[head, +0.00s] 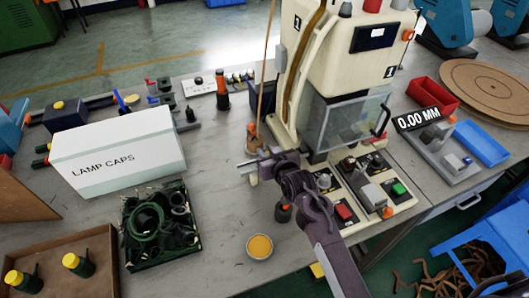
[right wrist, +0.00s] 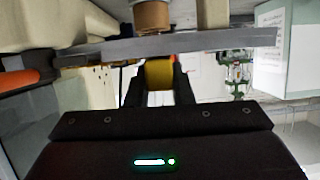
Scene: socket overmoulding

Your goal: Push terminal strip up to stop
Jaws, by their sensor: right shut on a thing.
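A thin brown strip (head: 266,75), which looks like the terminal strip, hangs from the top of the head view down to the left side of the cream machine (head: 345,65). Another brown band (head: 303,50) curves along the machine's white guide. My right gripper (head: 262,166) is low at the machine's left front. In the right wrist view its fingers are shut on a small yellow-orange piece (right wrist: 160,74), just below a grey bar (right wrist: 165,46). A copper-coloured cylinder (right wrist: 152,17) is above the bar. I cannot tell whether the held piece joins the strip. My left gripper is out of view.
A clear guard (head: 345,120) and a control panel (head: 365,180) are right of my gripper. A lamp caps box (head: 118,150), a tray of dark parts (head: 160,225) and a yellow-filled round dish (head: 259,247) are on the bench. A gauge reads 0.00 MM (head: 417,118).

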